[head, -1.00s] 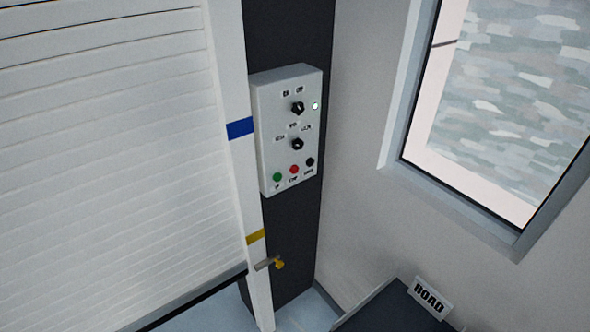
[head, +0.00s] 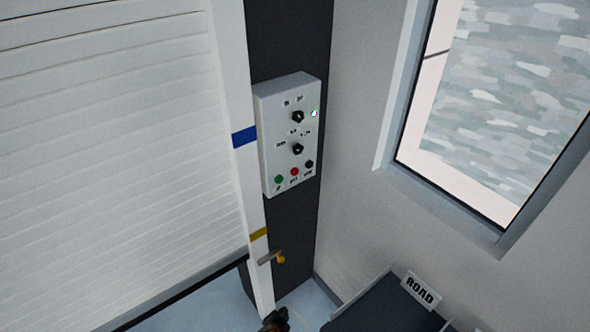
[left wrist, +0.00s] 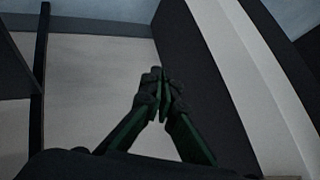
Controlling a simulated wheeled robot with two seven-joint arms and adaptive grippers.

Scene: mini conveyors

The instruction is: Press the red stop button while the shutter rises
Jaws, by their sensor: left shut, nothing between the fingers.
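The red stop button (head: 294,172) sits in the bottom row of the grey control box (head: 264,150), between a green button (head: 278,179) and a black button (head: 309,164). A small green light (head: 314,113) glows on the box. The white slatted shutter (head: 120,170) hangs at the left, its bottom edge (head: 190,290) above the floor. My left gripper (head: 276,318) shows at the bottom edge of the head view, well below the box and apart from it. In the left wrist view the left gripper (left wrist: 158,72) is shut and empty. My right gripper is not in view.
A yellow-tipped lever (head: 280,258) juts out below the box. The white shutter post (head: 245,180) carries a blue band (head: 244,136) and a yellow band (head: 258,234). A dark tray with a ROAD sign (head: 421,290) stands at lower right. A window (head: 500,110) is at right.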

